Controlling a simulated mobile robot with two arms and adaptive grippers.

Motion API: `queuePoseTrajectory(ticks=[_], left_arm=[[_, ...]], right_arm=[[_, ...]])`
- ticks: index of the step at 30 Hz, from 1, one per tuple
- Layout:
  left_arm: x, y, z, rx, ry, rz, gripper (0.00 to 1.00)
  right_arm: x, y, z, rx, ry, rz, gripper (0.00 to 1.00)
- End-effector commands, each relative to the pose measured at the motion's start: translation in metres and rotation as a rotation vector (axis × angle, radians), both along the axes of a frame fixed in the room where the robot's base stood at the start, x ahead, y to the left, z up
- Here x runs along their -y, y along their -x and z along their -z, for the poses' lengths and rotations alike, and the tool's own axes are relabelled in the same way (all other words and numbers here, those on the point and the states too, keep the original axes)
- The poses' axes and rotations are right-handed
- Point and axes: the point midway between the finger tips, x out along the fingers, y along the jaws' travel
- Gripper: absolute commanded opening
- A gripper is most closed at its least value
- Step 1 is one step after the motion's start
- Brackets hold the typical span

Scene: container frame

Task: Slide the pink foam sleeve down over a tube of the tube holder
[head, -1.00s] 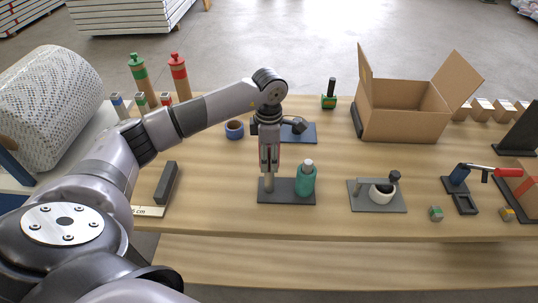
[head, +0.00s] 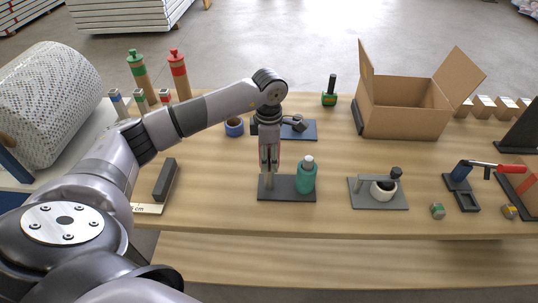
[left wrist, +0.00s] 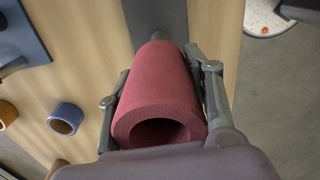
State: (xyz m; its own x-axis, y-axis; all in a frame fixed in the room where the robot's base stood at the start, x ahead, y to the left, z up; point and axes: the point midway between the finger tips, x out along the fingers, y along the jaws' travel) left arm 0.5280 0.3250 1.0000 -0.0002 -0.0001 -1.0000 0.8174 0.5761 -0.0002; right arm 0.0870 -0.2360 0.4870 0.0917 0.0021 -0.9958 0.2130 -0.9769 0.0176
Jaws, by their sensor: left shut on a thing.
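The pink foam sleeve (left wrist: 158,92) is a thick, dark pink hollow cylinder between the two fingers of my left gripper (left wrist: 160,92). Its open end faces the left wrist camera, and the bore looks dark. In the head view my left gripper (head: 269,165) points down over the left end of the tube holder (head: 287,195), a dark flat base. A short pale upright tube (head: 268,184) shows just under the fingers. Only a thin reddish strip of the sleeve shows there. Whether the tube's top is inside the sleeve is hidden. My right gripper is not in view.
A blue ring (head: 235,128) and a blue mat (head: 309,131) lie behind. A grey plate with a white cup (head: 381,191) is to the right, an open cardboard box (head: 405,110) behind it.

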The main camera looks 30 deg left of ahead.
Motion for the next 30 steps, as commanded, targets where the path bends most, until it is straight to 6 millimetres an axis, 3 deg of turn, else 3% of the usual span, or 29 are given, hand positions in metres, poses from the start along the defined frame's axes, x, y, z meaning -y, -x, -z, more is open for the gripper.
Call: queuePoseTrajectory(ticks=[30], left_arm=[[0.0,0.0,0.016,0.0,0.0,0.0,0.32]], right_arm=[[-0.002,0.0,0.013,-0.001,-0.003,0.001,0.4]])
